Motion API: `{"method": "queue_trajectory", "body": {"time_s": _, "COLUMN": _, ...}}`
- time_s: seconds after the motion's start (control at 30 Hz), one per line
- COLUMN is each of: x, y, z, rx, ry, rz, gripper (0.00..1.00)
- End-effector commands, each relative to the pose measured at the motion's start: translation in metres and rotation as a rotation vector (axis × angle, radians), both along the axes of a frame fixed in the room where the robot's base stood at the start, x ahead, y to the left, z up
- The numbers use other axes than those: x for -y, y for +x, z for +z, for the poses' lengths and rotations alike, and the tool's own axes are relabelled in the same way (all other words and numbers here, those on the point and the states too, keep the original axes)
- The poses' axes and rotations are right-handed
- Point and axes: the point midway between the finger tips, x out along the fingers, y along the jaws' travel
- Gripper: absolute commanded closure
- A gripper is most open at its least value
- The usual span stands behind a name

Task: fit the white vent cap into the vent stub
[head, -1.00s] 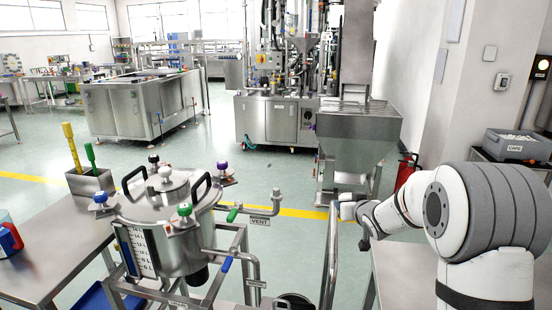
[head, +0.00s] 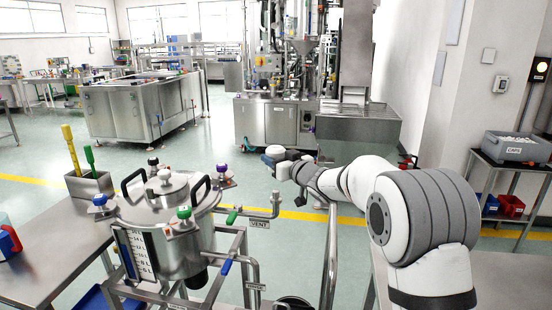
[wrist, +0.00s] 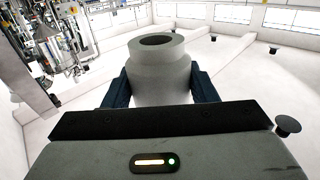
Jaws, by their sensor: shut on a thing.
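The white vent cap (head: 274,151) is held in my gripper (head: 280,160) in the head view, up and in the air above the vent stub. In the wrist view the cap (wrist: 160,88) is a pale stepped cylinder with a round opening facing up in the picture. The dark fingers of my gripper (wrist: 161,92) are shut on its two sides. The vent stub (head: 275,203) is the upturned end of a steel pipe, right of the steel vessel, above a VENT label (head: 260,225). The cap and the stub are apart.
The steel vessel (head: 165,225) with coloured knobs stands left of the stub. A curved steel handrail (head: 332,250) rises right of it. A cart at the right holds a grey CAPS bin (head: 515,150) and a red bin (head: 511,206). Space above the stub looks clear.

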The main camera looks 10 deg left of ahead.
Motion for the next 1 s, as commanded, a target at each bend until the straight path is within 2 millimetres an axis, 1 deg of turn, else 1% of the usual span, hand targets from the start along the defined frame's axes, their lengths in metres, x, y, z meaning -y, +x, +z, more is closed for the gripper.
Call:
{"method": "queue_trajectory", "body": {"time_s": 0.13, "x": 0.001, "y": 0.0, "z": 0.0, "rx": -0.002, "ry": -0.001, "rz": 0.001, "gripper": 0.71}}
{"method": "queue_trajectory", "body": {"time_s": 0.6, "x": 0.001, "y": 0.0, "z": -0.04, "rx": -0.003, "ry": 0.0, "rz": 0.001, "gripper": 0.71}}
{"method": "queue_trajectory", "body": {"time_s": 0.7, "x": 0.001, "y": 0.0, "z": -0.046, "rx": -0.001, "ry": 0.0, "rz": 0.001, "gripper": 0.71}}
{"method": "queue_trajectory", "body": {"time_s": 1.0, "x": 0.0, "y": -0.001, "z": -0.049, "rx": -0.001, "ry": -0.001, "rz": 0.002, "gripper": 0.71}}
